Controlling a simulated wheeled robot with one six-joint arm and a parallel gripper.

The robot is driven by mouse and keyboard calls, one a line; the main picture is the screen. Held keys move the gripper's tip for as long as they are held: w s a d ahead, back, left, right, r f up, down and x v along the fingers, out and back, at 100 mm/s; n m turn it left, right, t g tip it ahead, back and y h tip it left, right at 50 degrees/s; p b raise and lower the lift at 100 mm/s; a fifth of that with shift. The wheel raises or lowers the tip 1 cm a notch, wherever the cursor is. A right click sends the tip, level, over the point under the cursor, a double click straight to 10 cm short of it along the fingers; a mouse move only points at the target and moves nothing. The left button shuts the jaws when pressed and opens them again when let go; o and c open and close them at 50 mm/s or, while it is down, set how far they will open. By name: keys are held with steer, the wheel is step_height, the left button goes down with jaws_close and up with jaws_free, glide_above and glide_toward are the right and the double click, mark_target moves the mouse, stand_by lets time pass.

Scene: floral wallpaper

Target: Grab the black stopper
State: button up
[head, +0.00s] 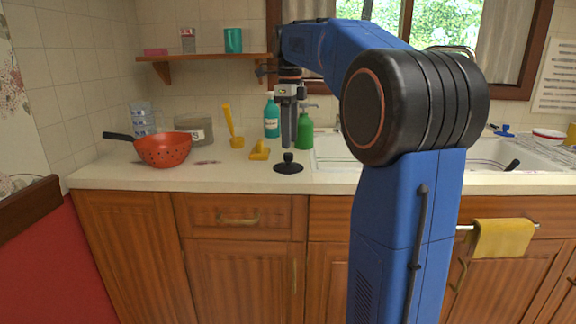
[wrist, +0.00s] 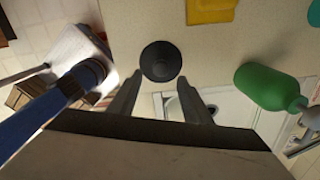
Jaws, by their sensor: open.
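The black stopper (head: 288,166) is a flat dark disc with a raised knob. It lies on the counter near the front edge, left of the sink. My gripper (head: 292,138) is above the counter, over the stopper and apart from it, pointing down. In the wrist view the stopper (wrist: 160,61) shows round and dark, just beyond the tips of my open gripper (wrist: 158,84) and roughly centred between them. Nothing is between the fingers.
A yellow object (head: 259,150), an orange colander (head: 164,149) and a teal bottle (head: 271,116) stand left of or behind the stopper. A green bottle (head: 304,131) stands close behind, beside the sink (head: 336,152). The counter immediately around the stopper is clear.

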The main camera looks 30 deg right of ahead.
mark_target(289, 153)
steer(key=shift+w+f, duration=0.1)
steer(key=shift+f, duration=3.2)
jaws_close()
